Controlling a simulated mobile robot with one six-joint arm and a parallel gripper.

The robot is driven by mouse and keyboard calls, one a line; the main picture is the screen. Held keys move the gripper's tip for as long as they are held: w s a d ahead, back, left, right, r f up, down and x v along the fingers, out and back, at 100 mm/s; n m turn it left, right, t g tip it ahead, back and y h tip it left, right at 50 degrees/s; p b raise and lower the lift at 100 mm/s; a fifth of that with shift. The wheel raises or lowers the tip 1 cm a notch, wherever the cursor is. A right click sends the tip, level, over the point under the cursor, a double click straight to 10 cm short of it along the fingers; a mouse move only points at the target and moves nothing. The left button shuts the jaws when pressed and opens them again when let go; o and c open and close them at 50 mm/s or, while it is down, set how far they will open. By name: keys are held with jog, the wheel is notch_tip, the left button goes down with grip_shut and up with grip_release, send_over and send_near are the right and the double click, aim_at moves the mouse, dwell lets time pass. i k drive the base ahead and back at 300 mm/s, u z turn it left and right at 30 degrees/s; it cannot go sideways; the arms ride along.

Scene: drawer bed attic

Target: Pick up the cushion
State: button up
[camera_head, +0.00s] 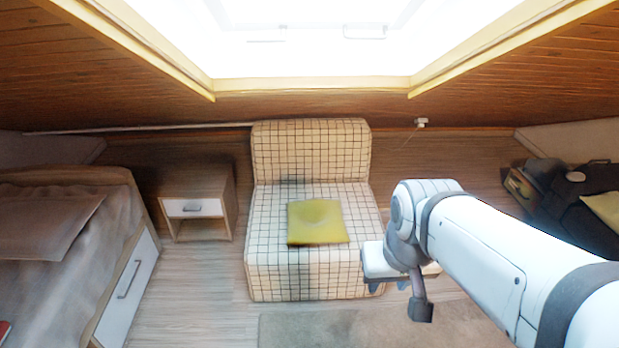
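A yellow-green square cushion (318,222) lies flat on the seat of a cream checked armchair (270,270) in the middle of the view. Nothing covers it. My gripper (390,286) is to the right of the cushion and nearer to me, in front of the chair's right front corner in the picture. It is apart from the cushion and nothing shows in it. Its fingers are small and partly hidden by my own wrist, so I cannot tell how far apart they are.
A nightstand (196,204) stands left of the chair, and a grey bed (60,225) with a drawer is at the far left. A dark piece of furniture with another yellow item (604,209) is at the right. A rug (300,330) lies in front of the chair.

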aim_at(311, 222)
jog(key=u, duration=0.2)
jog(key=i, duration=0.9)
jog(key=z, duration=1.2)
